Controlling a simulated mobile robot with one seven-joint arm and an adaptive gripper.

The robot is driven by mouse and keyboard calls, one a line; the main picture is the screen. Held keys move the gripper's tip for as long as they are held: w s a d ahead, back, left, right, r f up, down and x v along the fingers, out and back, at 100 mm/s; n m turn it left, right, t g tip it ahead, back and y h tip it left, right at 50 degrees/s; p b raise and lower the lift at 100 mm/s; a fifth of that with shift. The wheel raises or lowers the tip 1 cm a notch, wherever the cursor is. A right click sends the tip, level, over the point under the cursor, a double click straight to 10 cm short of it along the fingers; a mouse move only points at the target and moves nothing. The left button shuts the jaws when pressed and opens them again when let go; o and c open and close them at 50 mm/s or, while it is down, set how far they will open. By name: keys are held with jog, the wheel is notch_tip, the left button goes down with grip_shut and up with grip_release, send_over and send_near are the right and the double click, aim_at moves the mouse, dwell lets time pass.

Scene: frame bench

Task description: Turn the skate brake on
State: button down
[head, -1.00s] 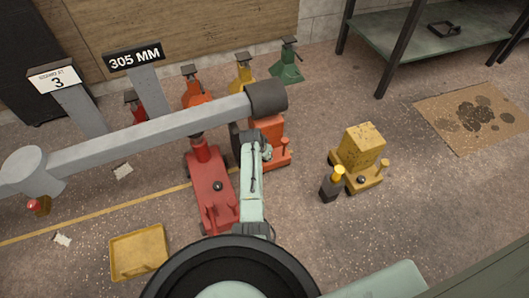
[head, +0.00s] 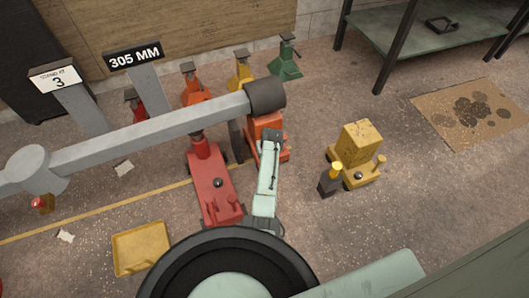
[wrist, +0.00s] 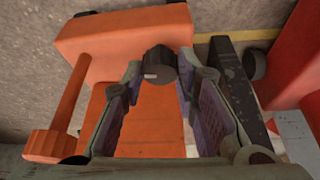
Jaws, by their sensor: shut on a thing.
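The orange skate (head: 265,124) stands on the floor under the end of the long grey beam. In the wrist view its orange body (wrist: 125,30) fills the middle, with an orange post and round cap (wrist: 60,120) at the left. A dark round knob (wrist: 158,66) with a small pale mark sits on the skate. My gripper (wrist: 157,75) is over the skate, its two fingers shut on the knob from either side. In the head view my gripper (head: 273,138) covers part of the skate and hides the knob.
A red jack (head: 212,180) stands close to the left. A yellow skate (head: 360,150) and a dark yellow-capped object (head: 331,180) stand to the right. The grey beam (head: 150,131) crosses above. A yellow tray (head: 141,248) lies at the lower left.

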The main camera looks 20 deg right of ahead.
dwell(0.3)
jog(key=c, duration=1.5)
grip_release()
jog(key=shift+c, duration=0.2)
notch_tip(320, 180, up, 10)
